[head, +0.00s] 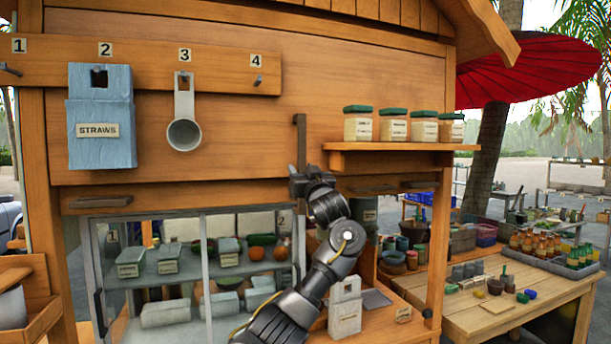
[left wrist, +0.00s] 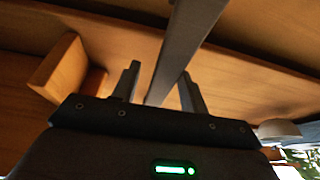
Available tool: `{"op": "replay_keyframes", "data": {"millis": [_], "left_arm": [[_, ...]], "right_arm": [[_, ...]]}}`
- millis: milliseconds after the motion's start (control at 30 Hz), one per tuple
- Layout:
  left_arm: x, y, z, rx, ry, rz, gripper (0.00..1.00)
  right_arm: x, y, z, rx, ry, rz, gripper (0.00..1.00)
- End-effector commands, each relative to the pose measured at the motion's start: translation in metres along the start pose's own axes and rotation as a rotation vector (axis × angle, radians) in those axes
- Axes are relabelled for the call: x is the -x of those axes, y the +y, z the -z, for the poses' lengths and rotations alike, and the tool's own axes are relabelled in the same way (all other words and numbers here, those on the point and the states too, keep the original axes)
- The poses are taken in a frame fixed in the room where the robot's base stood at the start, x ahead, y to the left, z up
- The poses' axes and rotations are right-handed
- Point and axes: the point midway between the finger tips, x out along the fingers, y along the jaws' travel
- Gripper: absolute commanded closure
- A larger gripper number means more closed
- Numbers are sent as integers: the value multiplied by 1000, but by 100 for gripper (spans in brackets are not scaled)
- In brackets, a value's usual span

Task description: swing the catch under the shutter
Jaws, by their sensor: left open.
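The wooden shutter (head: 233,120) is a broad panel above the stall opening. A dark upright bar (head: 300,135), which looks like the catch, stands against its lower part. My left gripper (head: 299,176) is at the bar's lower end, coming up from below. In the left wrist view the dark bar (left wrist: 188,42) runs between the two fingertips of my open left gripper (left wrist: 160,78). A gap shows beside the bar; contact cannot be told. My right gripper is not in view.
A shelf (head: 390,147) with several green-lidded jars juts out right of the bar. A blue straws box (head: 101,118) and a grey scoop (head: 184,130) hang at left. A glass case (head: 200,270) stands below.

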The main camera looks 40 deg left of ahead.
Motion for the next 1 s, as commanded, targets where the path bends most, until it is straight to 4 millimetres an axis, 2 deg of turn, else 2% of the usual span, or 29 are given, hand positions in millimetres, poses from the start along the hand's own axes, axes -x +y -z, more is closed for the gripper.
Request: {"op": "replay_keyframes", "data": {"millis": [167,300,533,700,1000], "left_arm": [[25,2,-5,4,1,-4,56],[54,3,-6,7,1,-6,56],[93,3,-3,6,0,-5,56],[106,2,-1,3,0,-3,56],[107,2,0,1,0,-2,56]], "right_arm": [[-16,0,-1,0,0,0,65],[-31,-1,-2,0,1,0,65],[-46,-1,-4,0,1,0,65],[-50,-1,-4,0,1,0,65],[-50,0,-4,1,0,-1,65]]}}
